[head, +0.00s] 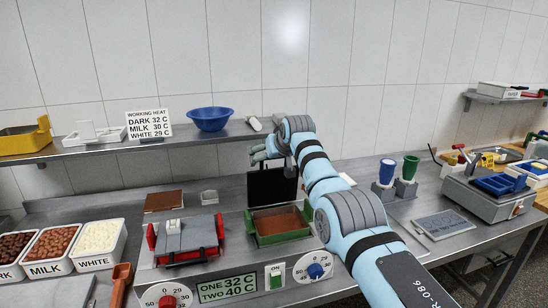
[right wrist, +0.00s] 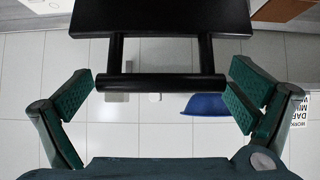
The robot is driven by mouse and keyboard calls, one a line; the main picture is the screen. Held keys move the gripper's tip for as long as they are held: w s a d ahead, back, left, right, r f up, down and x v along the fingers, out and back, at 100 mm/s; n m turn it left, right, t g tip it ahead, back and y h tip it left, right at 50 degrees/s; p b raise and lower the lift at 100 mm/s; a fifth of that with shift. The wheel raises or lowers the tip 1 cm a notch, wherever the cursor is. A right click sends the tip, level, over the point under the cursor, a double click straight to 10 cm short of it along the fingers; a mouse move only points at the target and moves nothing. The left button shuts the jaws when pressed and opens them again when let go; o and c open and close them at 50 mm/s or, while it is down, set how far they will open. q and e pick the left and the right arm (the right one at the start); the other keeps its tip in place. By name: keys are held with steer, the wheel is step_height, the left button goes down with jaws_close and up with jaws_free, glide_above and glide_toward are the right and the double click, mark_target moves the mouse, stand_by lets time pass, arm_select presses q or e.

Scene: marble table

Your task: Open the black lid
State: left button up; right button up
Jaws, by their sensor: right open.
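The black lid (head: 272,188) stands roughly upright at the back of a green-sided tank (head: 278,240) of brown chocolate, so the tank's inside shows. In the right wrist view, the lid (right wrist: 160,18) is at the top, with its black bar handle (right wrist: 160,83) on two posts. My right gripper (head: 268,152) is at the upper edge of the lid in the head view. In the right wrist view its fingers (right wrist: 160,97) are spread wide on both sides of the handle, apart from it. My left gripper is not in view.
A second tank with a grey lid (head: 187,236) and red sides stands to the left. White tubs (head: 98,242) sit farther left. A shelf above holds a blue bowl (head: 210,118) and a sign (head: 149,124).

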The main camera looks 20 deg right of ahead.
steer(key=shift+r, duration=0.15)
steer(key=shift+s+r, duration=0.2)
steer(key=shift+s, duration=0.05)
steer(key=v, duration=1.1)
steer(key=shift+s, duration=0.25)
steer(key=shift+w+f, duration=0.1)
steer(key=shift+a, duration=0.1)
